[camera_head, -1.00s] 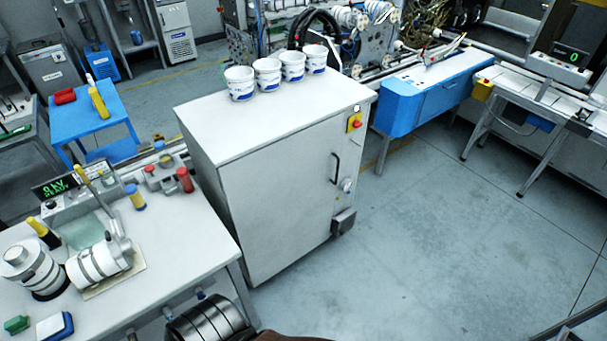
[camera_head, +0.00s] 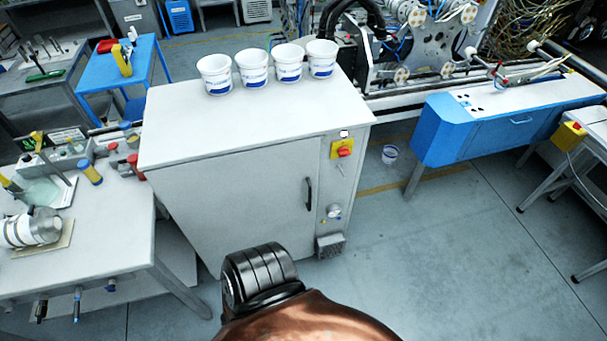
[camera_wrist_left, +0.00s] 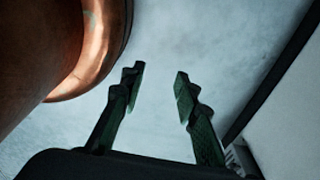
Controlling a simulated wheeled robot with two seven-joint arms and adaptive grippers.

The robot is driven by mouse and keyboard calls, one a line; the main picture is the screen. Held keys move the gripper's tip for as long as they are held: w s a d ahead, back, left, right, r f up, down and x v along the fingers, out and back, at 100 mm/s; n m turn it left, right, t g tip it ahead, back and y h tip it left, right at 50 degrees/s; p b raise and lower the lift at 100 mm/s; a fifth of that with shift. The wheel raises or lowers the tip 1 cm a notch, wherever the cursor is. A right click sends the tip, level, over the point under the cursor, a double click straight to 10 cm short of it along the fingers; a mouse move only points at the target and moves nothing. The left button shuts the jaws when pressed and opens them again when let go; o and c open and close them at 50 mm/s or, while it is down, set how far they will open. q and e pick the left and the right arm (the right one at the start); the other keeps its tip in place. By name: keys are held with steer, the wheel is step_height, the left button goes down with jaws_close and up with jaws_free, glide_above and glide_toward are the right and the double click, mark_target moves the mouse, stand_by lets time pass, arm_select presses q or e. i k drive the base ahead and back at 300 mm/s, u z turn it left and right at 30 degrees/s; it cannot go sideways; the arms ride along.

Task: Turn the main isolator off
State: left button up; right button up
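The main isolator (camera_head: 344,148) is a red rotary switch on a yellow plate. It sits at the upper right of the front of a light grey cabinet (camera_head: 230,190), above and to the right of the black door handle. The red knob's exact angle is too small to tell. My left gripper (camera_wrist_left: 158,80) shows in the left wrist view with its two dark fingers apart and nothing between them, above the grey floor. Neither gripper shows in the head view; only a black and copper link of my own arm is at the bottom centre.
Several white tubs (camera_head: 254,70) stand in a row on the cabinet top. A cluttered white workbench (camera_head: 100,235) is at the left. A blue machine unit (camera_head: 450,135) stands at the right. The floor (camera_head: 450,260) in front of the cabinet's right side is clear.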

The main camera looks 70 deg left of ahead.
mark_target(343, 152)
steer(key=i, duration=1.3)
steer(key=u, duration=3.3)
